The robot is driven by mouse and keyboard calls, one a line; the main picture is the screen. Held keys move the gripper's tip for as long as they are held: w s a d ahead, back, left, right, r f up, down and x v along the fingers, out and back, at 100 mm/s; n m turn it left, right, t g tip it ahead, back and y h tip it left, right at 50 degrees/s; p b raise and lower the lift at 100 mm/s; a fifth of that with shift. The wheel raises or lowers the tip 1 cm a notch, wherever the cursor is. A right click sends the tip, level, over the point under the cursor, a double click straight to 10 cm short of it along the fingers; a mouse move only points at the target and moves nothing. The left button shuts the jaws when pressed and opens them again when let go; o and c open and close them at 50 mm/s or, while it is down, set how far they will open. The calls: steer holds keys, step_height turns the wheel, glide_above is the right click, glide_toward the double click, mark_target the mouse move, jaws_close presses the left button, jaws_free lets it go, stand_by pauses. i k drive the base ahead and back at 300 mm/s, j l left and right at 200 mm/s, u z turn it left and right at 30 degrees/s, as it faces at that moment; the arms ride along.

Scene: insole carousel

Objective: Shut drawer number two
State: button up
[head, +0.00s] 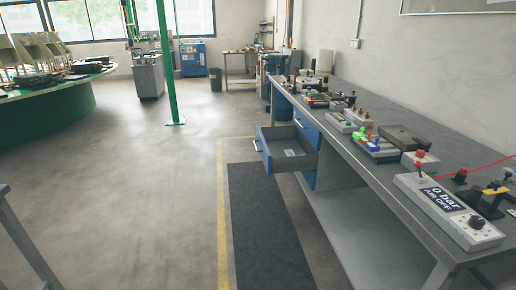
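A drawer (263,153) with a blue front stands pulled out to the left from the blue cabinet (309,179) under the long grey workbench. Its grey inside is open to view, and a small pale item (290,152) lies on its floor. A handle shows on its front. I cannot read a number on it. Other blue fronts along the cabinet look flush under the bench top. My gripper is not in view.
The workbench (345,189) runs along the right wall, with fixtures and a control box (447,211) reading "0 bar AIR OFF". A dark mat (263,230) lies before it, beside a yellow floor line. A green post (167,70) stands left; the floor between is clear.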

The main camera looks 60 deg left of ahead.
mark_target(272, 142)
steer(key=u, duration=1.9)
steer(key=i+j, duration=0.2)
steer(key=i, duration=0.3)
steer(key=i+j, duration=0.2)
steer(key=i, duration=0.3)
steer(key=i+j+u, duration=0.1)
steer(key=i, duration=0.4)
steer(key=i+j, duration=0.3)
steer(key=i, duration=0.2)
steer(key=i+j, duration=0.15)
steer(key=i, duration=0.35)
steer(key=j+u, duration=0.05)
